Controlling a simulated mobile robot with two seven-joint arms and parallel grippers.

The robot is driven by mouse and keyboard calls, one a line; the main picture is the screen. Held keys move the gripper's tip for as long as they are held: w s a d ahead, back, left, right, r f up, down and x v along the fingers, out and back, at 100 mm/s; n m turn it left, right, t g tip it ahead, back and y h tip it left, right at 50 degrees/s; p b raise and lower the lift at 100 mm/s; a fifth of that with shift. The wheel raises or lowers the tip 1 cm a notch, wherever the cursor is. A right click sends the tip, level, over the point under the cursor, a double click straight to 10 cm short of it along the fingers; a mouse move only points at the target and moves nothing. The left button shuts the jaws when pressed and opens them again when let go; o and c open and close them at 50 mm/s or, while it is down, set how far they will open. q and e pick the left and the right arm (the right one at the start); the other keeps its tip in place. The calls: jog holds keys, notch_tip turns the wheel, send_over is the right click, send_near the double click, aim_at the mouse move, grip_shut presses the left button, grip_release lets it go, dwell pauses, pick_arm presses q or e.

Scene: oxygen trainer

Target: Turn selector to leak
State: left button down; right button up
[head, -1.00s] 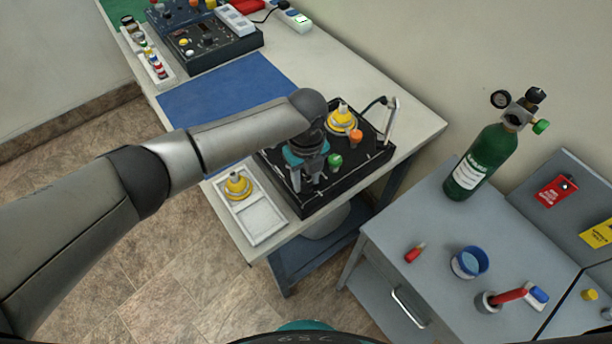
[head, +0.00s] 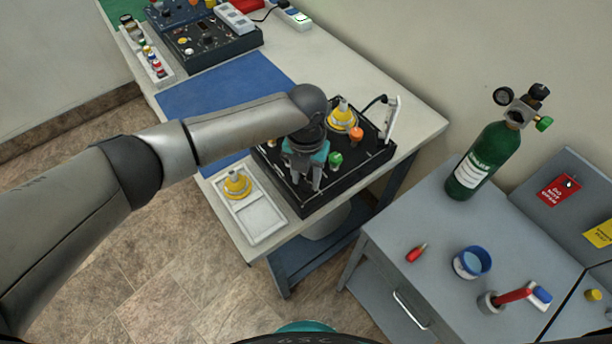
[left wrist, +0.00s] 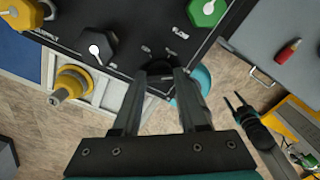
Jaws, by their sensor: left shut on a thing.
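The black trainer box (head: 307,205) stands at the front corner of the white bench, and its panel also shows in the left wrist view (left wrist: 125,18). My left gripper (head: 306,186) points down over the panel's front part, its fingers also showing in the left wrist view (left wrist: 165,76). The fingers are shut on a small dark knob (left wrist: 159,84) at the panel edge, taken to be the selector. It is mostly hidden between them, so its pointer cannot be read. Another black knob (left wrist: 97,46) with a white mark sits nearby.
A green knob (head: 335,160), an orange knob (head: 356,134) and a yellow fitting (head: 342,118) stand close to my gripper. A white tray (head: 262,222) holds another yellow fitting (head: 237,186). A green cylinder (head: 483,160) stands on the grey cabinet. The blue mat (head: 215,95) is mostly bare.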

aim_at(306, 182)
pick_arm(q)
jog(key=shift+m, duration=0.5)
jog(key=shift+c, duration=2.2)
grip_release()
notch_tip(306, 182, up, 15)
jog(key=shift+r, duration=0.15)
